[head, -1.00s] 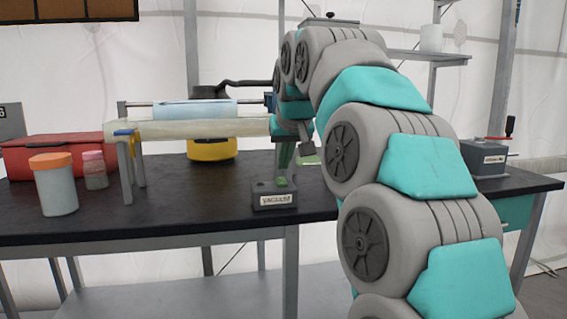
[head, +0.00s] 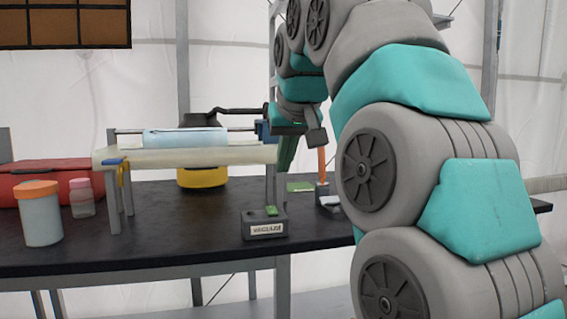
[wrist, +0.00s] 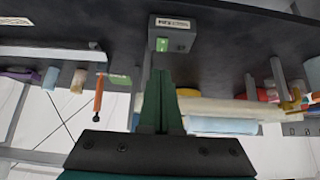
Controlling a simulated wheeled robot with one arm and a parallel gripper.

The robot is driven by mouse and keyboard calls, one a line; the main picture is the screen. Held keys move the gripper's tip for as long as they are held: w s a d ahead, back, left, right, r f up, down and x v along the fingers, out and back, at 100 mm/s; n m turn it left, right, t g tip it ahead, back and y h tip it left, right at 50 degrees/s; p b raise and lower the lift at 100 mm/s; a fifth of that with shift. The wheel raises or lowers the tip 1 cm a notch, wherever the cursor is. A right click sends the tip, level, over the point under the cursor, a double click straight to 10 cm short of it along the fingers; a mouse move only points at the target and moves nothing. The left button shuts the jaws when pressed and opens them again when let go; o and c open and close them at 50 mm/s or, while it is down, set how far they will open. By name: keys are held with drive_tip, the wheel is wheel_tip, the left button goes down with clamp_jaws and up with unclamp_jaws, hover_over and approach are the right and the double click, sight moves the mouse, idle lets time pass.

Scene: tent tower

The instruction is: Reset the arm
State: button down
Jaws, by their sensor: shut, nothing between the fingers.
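My gripper (wrist: 161,100) shows in the wrist view with its two dark green fingers together and nothing between them. Beyond the fingertips in that view is a small grey box with a label and a green switch (wrist: 172,34). In the head view the same labelled box (head: 264,222) stands on the black table near its front edge. My gripper (head: 287,152) points down in the head view, above the table and behind the box, apart from it. My arm hides part of the table's right side.
A roller frame with a pale blue roll (head: 185,138) stands on the table (head: 160,233), left of my gripper. A yellow and black canister (head: 203,178) is behind it. An orange-lidded jar (head: 40,215), a pink-capped bottle (head: 82,198) and a red case (head: 60,165) are at left.

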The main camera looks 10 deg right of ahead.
drive_tip(key=s+f+g, duration=0.3)
drive_tip(key=s+f, duration=0.4)
drive_tip(key=f, duration=0.5)
drive_tip(key=s+f+g, duration=0.2)
drive_tip(key=s+f, duration=0.5)
drive_tip(key=f, duration=0.5)
drive_tip(key=s+f+g, duration=0.4)
drive_tip(key=s+f, duration=1.5)
drive_tip(key=s, duration=0.1)
drive_tip(key=shift+g, duration=0.3)
